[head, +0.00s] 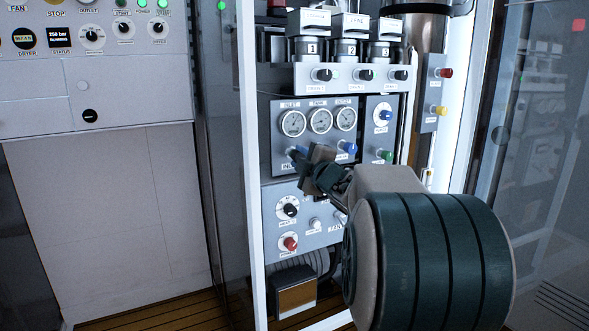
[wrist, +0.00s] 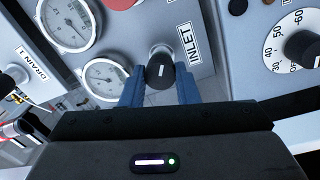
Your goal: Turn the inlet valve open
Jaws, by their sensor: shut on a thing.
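The inlet valve is a dark knob (wrist: 160,72) with a short white mark on a silvery base, beside the INLET label (wrist: 188,43) in the wrist view. My gripper (wrist: 159,92) has its two blue fingers on either side of this knob and is shut on it. The white mark runs roughly up and down in the wrist picture. In the head view my gripper (head: 297,153) reaches the lower left of the gauge panel (head: 320,158). There the gripper and wrist hide most of the inlet knob.
Three round gauges (head: 320,120) sit above the gripper. A blue knob (head: 348,148) is to its right and a red knob (head: 290,243) is below. A white cabinet post (head: 249,150) stands close on the left. A numbered dial (wrist: 301,45) shows in the wrist view.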

